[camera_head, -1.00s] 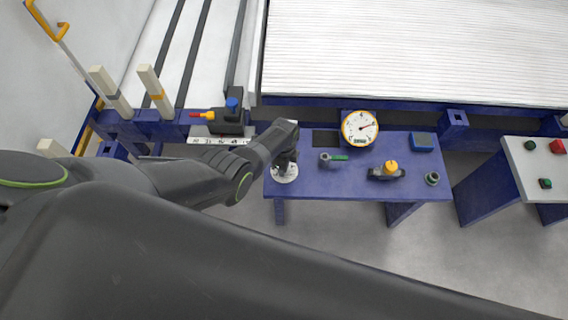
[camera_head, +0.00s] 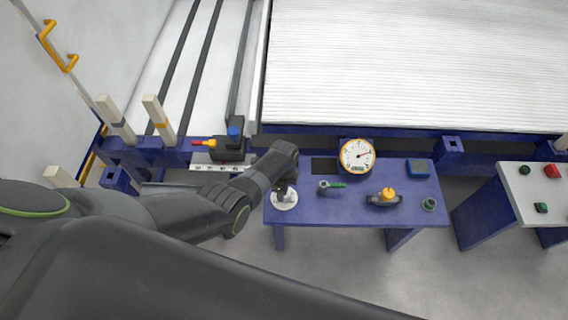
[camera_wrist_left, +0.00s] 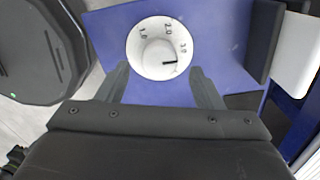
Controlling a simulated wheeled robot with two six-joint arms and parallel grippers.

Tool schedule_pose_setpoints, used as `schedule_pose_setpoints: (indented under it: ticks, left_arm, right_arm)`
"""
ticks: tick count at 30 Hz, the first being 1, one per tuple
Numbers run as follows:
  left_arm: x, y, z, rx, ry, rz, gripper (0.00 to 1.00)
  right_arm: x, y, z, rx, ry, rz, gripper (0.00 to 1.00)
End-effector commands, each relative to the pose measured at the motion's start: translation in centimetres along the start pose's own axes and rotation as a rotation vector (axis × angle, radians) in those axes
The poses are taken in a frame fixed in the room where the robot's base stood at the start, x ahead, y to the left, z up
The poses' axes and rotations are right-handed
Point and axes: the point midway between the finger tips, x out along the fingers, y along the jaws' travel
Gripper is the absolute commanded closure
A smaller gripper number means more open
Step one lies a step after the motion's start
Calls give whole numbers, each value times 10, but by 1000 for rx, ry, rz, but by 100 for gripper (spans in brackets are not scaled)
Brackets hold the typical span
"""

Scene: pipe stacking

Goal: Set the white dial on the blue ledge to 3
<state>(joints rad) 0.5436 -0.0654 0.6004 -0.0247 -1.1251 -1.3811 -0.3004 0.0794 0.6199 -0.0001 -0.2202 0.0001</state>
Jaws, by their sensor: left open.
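The white dial (camera_head: 284,200) sits at the left end of the blue ledge (camera_head: 330,208). It also shows in the left wrist view (camera_wrist_left: 150,30), with a raised round knob and printed numbers 1.0, 2.0 and 3.0. The dark line on the knob points right, close to and slightly below the 3.0. My left gripper (camera_head: 284,188) is over the dial in the head view, partly hiding it. In the left wrist view its two fingers (camera_wrist_left: 162,82) are spread apart, at the dial's near left and right sides. Whether they touch it is unclear. My right gripper is not in view.
On the ledge stand a round gauge (camera_head: 357,156), a green-handled valve (camera_head: 328,187), a yellow-knobbed fitting (camera_head: 385,198), a small green-grey ring (camera_head: 429,204) and a blue block (camera_head: 418,168). A grey panel with buttons (camera_head: 520,190) stands right. A dark fixture (camera_head: 229,147) lies left.

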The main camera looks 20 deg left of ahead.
Motion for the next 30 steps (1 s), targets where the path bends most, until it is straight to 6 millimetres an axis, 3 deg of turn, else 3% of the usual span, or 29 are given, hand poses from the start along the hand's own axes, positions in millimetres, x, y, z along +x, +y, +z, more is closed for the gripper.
schedule_pose_setpoints:
  ticks: [1,3,18,24,30]
  left_arm:
    - [-18,0,0,0,1,-3,40]
    - [-30,0,0,0,1,-2,40]
    - [-112,0,0,-1,1,-2,40]
    - [-130,0,0,-1,1,-1,40]
    - [-135,0,0,0,1,0,40]
  right_arm:
    - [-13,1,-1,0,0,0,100]
    - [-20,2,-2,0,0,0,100]
    - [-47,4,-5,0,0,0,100]
    - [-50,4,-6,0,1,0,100]
    - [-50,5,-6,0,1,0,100]
